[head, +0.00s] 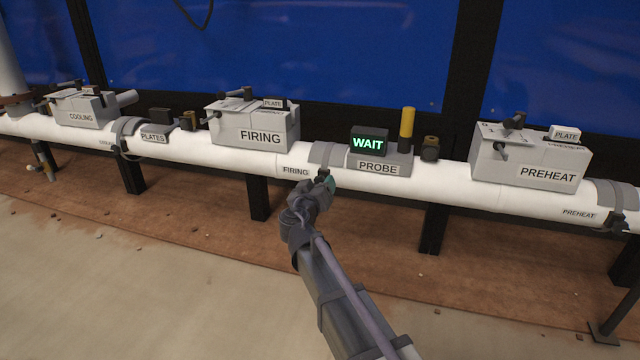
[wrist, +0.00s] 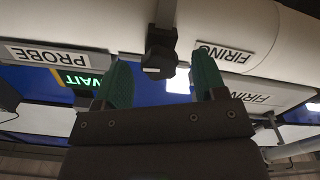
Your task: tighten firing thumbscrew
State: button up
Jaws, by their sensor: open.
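The firing clamp is a grey strap (head: 327,153) around the white pipe, just right of the FIRING label (head: 296,172). In the wrist view its dark thumbscrew knob (wrist: 160,50) hangs from the strap (wrist: 165,14), beside the FIRING label (wrist: 225,52). My gripper (head: 327,184) is at the front of the pipe below the strap and largely hides the thumbscrew in the head view. In the wrist view my gripper (wrist: 162,72) is open, with one green finger on each side of the knob. I see gaps on both sides; whether the knob lies fully between the fingertips is unclear.
The PROBE block with a lit WAIT display (head: 368,142) and a yellow post (head: 407,128) stands right of the strap. The FIRING box (head: 252,126) is to the left, the PREHEAT box (head: 530,158) far right. The floor in front (head: 160,270) is clear.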

jog(key=v, duration=0.9)
